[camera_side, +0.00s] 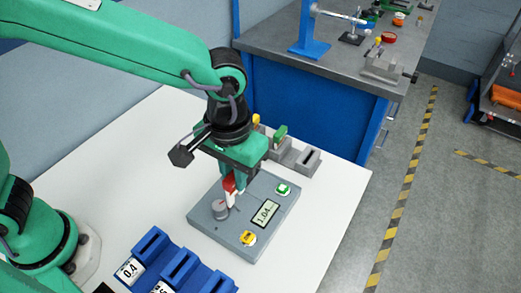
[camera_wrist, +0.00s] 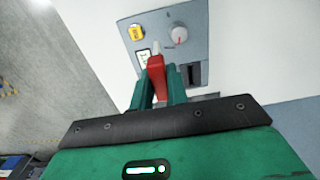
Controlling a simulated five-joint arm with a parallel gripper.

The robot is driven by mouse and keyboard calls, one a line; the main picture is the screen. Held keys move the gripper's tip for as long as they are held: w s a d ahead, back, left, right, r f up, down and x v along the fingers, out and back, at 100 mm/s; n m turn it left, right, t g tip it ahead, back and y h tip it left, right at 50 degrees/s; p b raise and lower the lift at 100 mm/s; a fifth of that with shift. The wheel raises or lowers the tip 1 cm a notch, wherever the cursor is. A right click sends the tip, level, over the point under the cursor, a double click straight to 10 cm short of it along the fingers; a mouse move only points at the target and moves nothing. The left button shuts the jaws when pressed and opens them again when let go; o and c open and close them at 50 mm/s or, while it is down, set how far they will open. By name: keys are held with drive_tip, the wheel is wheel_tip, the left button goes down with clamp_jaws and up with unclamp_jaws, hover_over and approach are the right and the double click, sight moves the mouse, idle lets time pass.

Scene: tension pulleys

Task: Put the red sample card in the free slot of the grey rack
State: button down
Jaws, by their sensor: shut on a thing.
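The red sample card (camera_side: 229,185) is upright between the fingers of my gripper (camera_side: 233,190), which is shut on it. It also shows red between the fingertips in the wrist view (camera_wrist: 156,72). My gripper points down over the grey instrument box; I cannot tell whether the card's lower end touches the box. The grey rack (camera_side: 289,158) stands behind the box in the side view. It holds a yellow card (camera_side: 256,119) and a green card (camera_side: 280,132). Its right-hand slot (camera_side: 309,157) looks empty; my gripper hides part of the rack's left side.
The grey instrument box (camera_side: 222,241) has a display (camera_side: 265,213), a round knob (camera_side: 220,209), a yellow button (camera_side: 248,238) and a green button (camera_side: 283,189). A dark slot (camera_wrist: 191,74) shows in its face. Blue labelled holders (camera_side: 179,268) stand in front. White table right of the box is clear.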

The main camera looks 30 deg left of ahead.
drive_tip(key=shift+r, duration=0.2)
drive_tip(key=shift+r, duration=2.3)
drive_tip(key=shift+w, duration=0.1)
drive_tip(key=shift+w+d, duration=0.15)
drive_tip(key=shift+w, duration=0.05)
drive_tip(key=w+d+f, duration=0.2)
drive_tip(key=w+f, duration=0.1)
drive_tip(key=w, duration=0.8)
drive_tip(key=w+d+f, duration=0.2)
drive_tip(key=w+f, duration=0.2)
drive_tip(key=w, duration=0.8)
drive_tip(key=shift+w+d, duration=0.2)
drive_tip(key=shift+w, duration=0.05)
drive_tip(key=shift+f, duration=0.25)
